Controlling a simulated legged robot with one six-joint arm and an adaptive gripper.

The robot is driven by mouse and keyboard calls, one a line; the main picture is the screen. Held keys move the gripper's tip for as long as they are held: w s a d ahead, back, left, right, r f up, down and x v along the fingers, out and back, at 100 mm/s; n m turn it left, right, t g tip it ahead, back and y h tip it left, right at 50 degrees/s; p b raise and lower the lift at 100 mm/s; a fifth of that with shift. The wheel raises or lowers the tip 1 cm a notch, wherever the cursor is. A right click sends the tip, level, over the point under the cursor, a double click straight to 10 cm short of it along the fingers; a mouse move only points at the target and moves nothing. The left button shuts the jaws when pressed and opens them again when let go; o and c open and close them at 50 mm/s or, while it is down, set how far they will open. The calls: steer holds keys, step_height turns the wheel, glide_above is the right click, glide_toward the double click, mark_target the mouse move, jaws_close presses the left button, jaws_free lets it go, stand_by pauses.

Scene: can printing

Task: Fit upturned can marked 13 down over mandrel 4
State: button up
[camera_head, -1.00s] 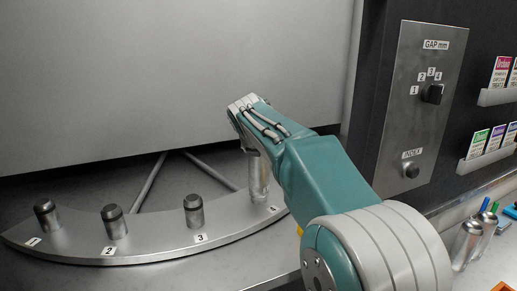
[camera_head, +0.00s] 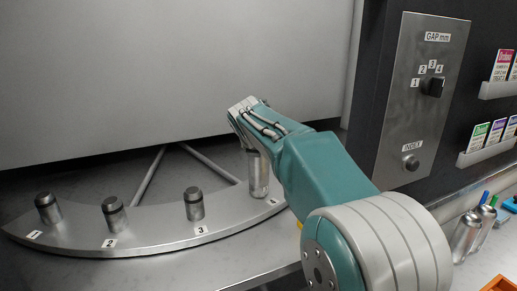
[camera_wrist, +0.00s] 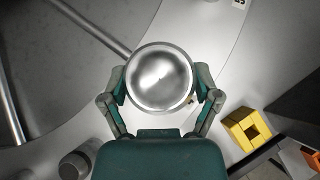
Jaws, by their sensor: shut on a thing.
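A silver can (camera_head: 259,176) stands upturned at the 4 end of the curved plate (camera_head: 160,240), where mandrel 4 is. In the wrist view its round closed end (camera_wrist: 161,78) faces the camera. No mandrel shows at that place, and the can hides whatever is under it. The can's lower edge appears at or close to the plate; I cannot tell whether it touches. My gripper (camera_wrist: 161,88) is shut on the can, with one finger on each side. Its fingers are mostly hidden by my arm in the head view. The can's 13 mark is not visible.
Bare mandrels 1 (camera_head: 47,207), 2 (camera_head: 114,215) and 3 (camera_head: 194,204) stand to the left. A panel with a gap knob (camera_head: 432,87) and index button (camera_head: 411,163) rises at right. More cans (camera_head: 465,238) stand at the lower right. A yellow block (camera_wrist: 245,129) shows in the wrist view.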

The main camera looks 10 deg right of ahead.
steer(key=shift+f, duration=0.1)
steer(key=o, duration=0.5)
steer(key=shift+o, duration=0.2)
steer(key=v, duration=1.2)
